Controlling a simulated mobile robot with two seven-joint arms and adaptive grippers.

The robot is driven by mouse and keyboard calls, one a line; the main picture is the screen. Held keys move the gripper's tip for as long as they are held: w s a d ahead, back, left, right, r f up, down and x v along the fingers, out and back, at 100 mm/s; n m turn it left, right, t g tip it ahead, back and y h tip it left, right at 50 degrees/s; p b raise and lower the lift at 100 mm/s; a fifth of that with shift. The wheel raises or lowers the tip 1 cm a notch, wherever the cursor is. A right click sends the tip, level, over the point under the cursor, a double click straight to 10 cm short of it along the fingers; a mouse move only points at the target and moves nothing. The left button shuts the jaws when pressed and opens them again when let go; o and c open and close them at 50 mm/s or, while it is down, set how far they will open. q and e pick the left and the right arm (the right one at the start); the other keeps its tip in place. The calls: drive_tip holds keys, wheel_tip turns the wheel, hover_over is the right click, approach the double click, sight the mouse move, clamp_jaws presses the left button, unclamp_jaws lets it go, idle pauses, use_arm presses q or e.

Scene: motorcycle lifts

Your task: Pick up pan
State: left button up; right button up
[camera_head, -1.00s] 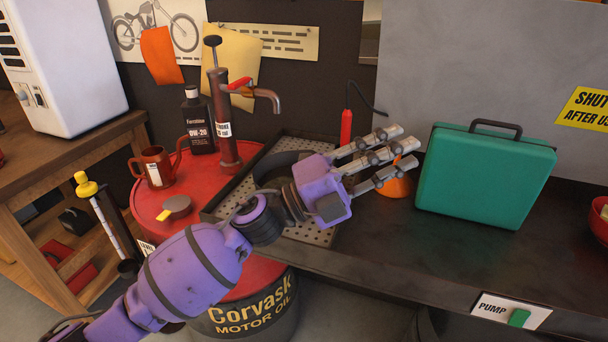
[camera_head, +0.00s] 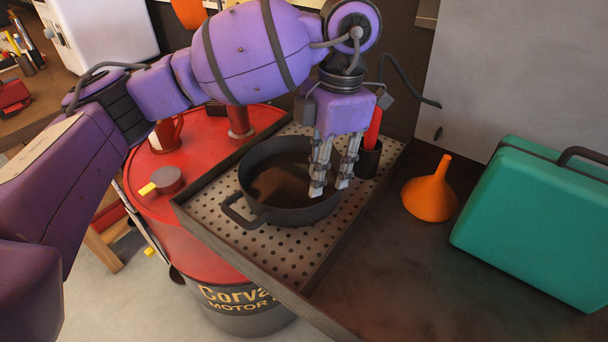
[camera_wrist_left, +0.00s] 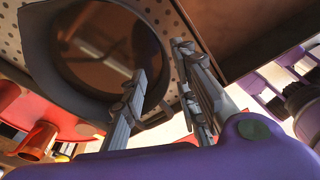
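The pan (camera_head: 262,212) is a dark round pot with a loop handle at its front left and dark liquid inside. It stands upright on a perforated tray (camera_head: 208,208). My left gripper (camera_head: 332,190) points down at the pan's right side, fingers spread. In the left wrist view the pan (camera_wrist_left: 50,62) fills the upper left. One finger of my left gripper (camera_wrist_left: 160,72) overlaps the pan's wall there and the other is outside it, with a gap between them. Whether the fingers touch the wall, I cannot tell. My right gripper cannot be made out.
A black holder (camera_head: 369,160) with a red-handled tool is close behind my gripper. An orange funnel (camera_head: 430,195) and green case (camera_head: 540,220) stand right. The bench front is clear.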

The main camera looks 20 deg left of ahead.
sight(305, 207)
use_arm(q)
drive_tip(key=shift+s+a+f+y, duration=0.15)
drive_tip(key=shift+s+a+y, duration=0.15)
drive_tip(key=shift+s+a, duration=0.7)
drive_tip(key=shift+s+f, duration=0.25)
drive_tip(key=shift+f, duration=0.75)
drive_tip(key=f, duration=0.3)
drive_tip(key=f+p, duration=0.1)
drive_tip(key=shift+s+a+f, duration=0.15)
drive_tip(key=shift+s+a, duration=0.05)
drive_tip(key=shift+a, duration=0.1)
drive_tip(key=shift+f, duration=0.3)
use_arm(e)
drive_tip(key=shift+s+a+r, duration=0.1)
drive_tip(key=shift+s+a, duration=0.1)
drive_tip(key=shift+s, duration=0.35)
drive_tip(key=shift+s+a, duration=0.15)
drive_tip(key=shift+s, duration=0.4)
use_arm(q)
clamp_jaws()
use_arm(e)
drive_tip(key=shift+s, duration=0.2)
